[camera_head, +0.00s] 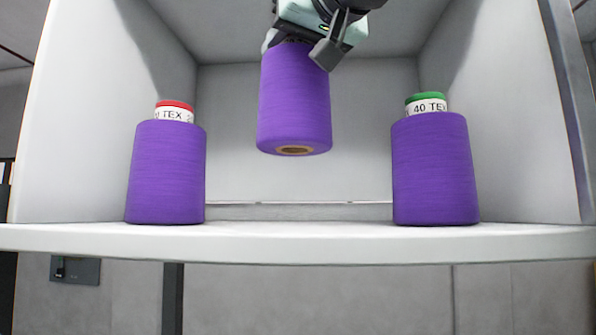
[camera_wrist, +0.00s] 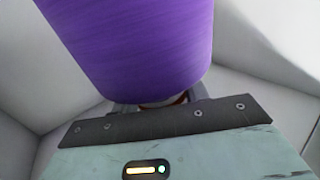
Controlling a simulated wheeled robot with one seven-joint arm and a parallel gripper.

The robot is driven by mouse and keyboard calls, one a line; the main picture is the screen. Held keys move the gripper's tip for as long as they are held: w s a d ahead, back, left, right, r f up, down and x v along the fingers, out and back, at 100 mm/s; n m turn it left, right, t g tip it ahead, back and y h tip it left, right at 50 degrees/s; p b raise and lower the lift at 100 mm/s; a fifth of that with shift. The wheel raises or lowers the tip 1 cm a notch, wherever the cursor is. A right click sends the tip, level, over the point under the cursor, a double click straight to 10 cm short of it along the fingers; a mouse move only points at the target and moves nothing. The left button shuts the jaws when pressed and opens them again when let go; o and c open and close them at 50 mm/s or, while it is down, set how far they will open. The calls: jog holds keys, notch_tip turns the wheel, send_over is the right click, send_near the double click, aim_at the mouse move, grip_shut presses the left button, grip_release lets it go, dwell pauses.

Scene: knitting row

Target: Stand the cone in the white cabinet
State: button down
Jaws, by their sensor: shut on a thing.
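My gripper (camera_head: 303,45) is shut on the top of a purple cone (camera_head: 294,100) and holds it in the air, nearly upright with a slight tilt. The cone's hollow base shows from below, clear of the shelf. The held cone also fills the upper part of the wrist view (camera_wrist: 140,45). The white cabinet (camera_head: 300,240) is an open compartment with a flat shelf. The held cone hangs in its opening, a little left of the middle.
A purple cone with a red top (camera_head: 165,172) stands on the shelf at the left. Another purple cone with a green top, marked 40 TEX (camera_head: 435,170), stands at the right. The shelf between them is clear. Side walls and a ceiling enclose the compartment.

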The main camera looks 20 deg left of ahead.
aim_at(314, 93)
notch_tip(314, 93, down, 9)
jog(key=b, duration=0.2)
jog(key=shift+s+f+b, duration=0.15)
jog(key=shift+b, duration=0.25)
jog(key=shift+f, duration=0.2)
jog(key=c, duration=0.7)
grip_release()
jog(key=shift+c, duration=0.2)
jog(key=shift+r, duration=0.1)
jog(key=shift+r, duration=0.2)
jog(key=b+v, duration=0.2)
jog(key=v, duration=0.1)
jog(key=b+v, duration=0.1)
jog(key=v, duration=0.3)
jog(key=b+v, duration=0.2)
jog(key=v, duration=0.1)
jog(key=shift+s+d+f+b, duration=0.15)
jog(key=shift+d+f+b, duration=0.1)
jog(key=shift+d+b, duration=0.1)
jog(key=shift+s+d+r, duration=0.1)
jog(key=shift+s+d, duration=0.35)
jog(key=shift+s, duration=0.05)
